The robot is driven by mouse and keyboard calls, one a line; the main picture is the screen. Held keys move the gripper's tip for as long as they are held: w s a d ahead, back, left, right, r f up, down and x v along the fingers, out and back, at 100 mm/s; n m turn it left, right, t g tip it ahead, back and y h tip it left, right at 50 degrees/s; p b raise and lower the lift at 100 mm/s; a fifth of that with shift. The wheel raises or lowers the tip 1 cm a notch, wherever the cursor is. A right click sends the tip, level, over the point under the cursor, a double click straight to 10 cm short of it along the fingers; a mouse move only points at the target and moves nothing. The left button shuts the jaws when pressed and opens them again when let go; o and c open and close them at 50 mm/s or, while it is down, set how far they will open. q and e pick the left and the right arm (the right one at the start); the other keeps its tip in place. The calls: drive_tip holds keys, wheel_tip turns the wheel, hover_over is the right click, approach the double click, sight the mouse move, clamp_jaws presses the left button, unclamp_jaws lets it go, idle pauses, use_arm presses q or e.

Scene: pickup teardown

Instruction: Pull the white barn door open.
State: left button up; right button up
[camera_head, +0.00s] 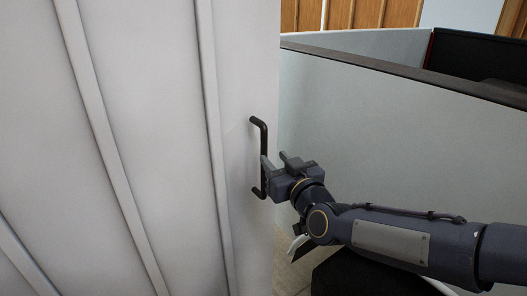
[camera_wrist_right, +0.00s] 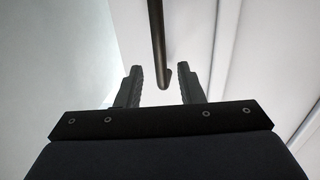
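The white barn door (camera_head: 150,150) fills the left half of the head view, with vertical ribs. Its black bar handle (camera_head: 264,140) stands upright near the door's right edge. My right gripper (camera_head: 274,161) is at the lower half of the handle. I see a gap on each side of the handle. The door (camera_wrist_right: 190,45) lies behind it. My left gripper is in neither view.
A pale grey panel (camera_head: 390,120) with a dark top rail stands right of the door. Behind it are a dark panel (camera_head: 480,62) and wooden boards (camera_head: 370,14). A strip of floor (camera_head: 290,272) shows below my right arm.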

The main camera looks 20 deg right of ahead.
sight(265, 148)
drive_tip(key=shift+w+a+r, duration=0.1)
drive_tip(key=shift+w+r, duration=0.05)
drive_tip(key=shift+w, duration=0.3)
drive_tip(key=w, duration=0.2)
drive_tip(key=w+p, duration=0.1)
drive_tip(key=w, duration=0.1)
drive_tip(key=w+a, duration=0.1)
drive_tip(key=w, duration=0.1)
drive_tip(key=shift+w, duration=0.2)
clamp_jaws()
